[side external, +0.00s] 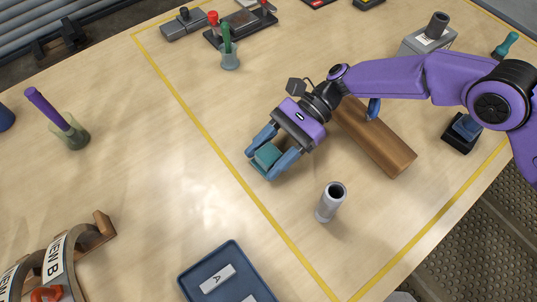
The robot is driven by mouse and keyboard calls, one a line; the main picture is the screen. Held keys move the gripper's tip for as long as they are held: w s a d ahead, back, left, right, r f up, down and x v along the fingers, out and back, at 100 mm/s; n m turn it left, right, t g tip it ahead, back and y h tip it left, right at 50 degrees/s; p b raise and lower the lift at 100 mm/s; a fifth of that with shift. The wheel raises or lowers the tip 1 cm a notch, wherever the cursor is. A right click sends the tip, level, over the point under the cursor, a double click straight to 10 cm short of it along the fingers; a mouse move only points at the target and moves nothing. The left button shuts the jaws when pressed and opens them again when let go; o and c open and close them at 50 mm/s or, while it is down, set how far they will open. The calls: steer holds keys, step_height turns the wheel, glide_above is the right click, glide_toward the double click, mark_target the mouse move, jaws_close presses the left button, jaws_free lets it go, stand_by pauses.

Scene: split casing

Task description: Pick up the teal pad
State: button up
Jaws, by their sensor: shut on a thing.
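The teal pad (267,156) is a small block between the two blue fingers of my gripper (268,160). My gripper is shut on it, with a finger against each side. The gripper hangs over the table near the yellow line, left of the brown wooden block. I cannot tell whether the pad touches the table or is held just above it.
A grey hollow cylinder (331,202) stands close below right of my gripper. The brown wooden block (376,138) lies under my arm. A blue tray (226,276) labelled A is at the bottom. Open table lies left of the yellow line (215,144).

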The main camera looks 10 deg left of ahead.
mark_target(268, 153)
steer(key=shift+r, duration=0.1)
steer(key=shift+r, duration=0.5)
step_height(268, 153, up, 2)
steer(key=shift+r, duration=0.15)
steer(key=s+d+r, duration=0.6)
steer(key=d+r, duration=0.3)
steer(key=d, duration=0.3)
steer(key=shift+s+d+r, duration=0.15)
steer(key=shift+d+r, duration=0.1)
steer(key=shift+r, duration=0.05)
